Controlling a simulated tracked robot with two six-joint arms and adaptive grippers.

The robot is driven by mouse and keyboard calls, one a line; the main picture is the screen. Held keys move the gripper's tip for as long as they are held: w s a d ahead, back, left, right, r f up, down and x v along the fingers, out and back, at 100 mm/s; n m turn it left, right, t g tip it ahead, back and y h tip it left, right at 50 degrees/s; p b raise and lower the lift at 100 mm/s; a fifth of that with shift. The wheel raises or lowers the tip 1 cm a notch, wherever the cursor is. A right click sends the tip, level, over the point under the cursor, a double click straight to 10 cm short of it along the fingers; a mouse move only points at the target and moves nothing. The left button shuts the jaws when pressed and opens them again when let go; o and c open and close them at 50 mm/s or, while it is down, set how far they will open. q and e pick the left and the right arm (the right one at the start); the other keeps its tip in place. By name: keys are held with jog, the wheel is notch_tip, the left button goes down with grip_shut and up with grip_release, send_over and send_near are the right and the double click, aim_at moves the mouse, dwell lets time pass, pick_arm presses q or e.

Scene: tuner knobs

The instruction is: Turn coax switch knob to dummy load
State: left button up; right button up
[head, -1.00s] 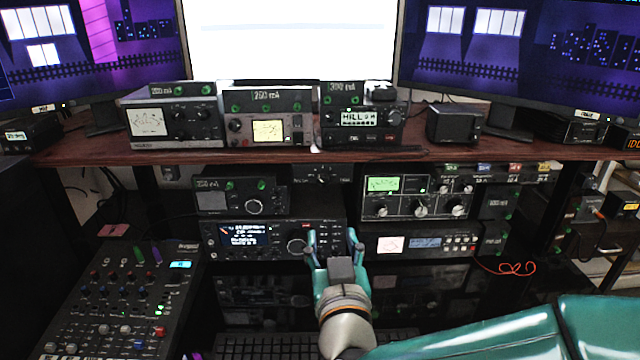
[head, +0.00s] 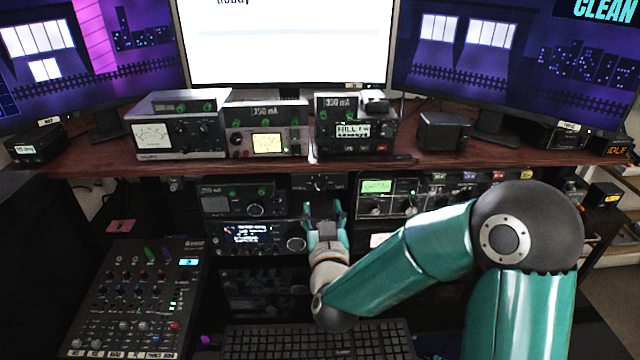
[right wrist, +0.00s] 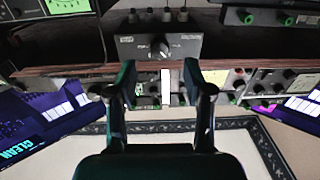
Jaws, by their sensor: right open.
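The coax switch box (head: 320,182) is a small dark panel under the shelf edge, between the two stacks of radios. Its knob shows close up in the right wrist view (right wrist: 163,47), a dark round knob with a pale mark on a grey panel; its labels are too small to read. My right gripper (head: 322,209) is open and empty, just below the switch box in the head view. In the right wrist view its two fingers (right wrist: 159,82) are spread on either side of the knob's line, apart from it. My left gripper is out of view.
A transceiver with a lit blue display (head: 250,238) stands left of my gripper, and a tuner with a green display (head: 377,186) right of it. The wooden shelf (head: 270,167) overhangs above. A mixer (head: 130,298) and a keyboard (head: 318,341) lie in front.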

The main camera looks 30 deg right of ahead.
aim_at(320, 192)
jog(key=shift+p+x, duration=0.55)
jog(key=shift+x, duration=2.25)
grip_shut()
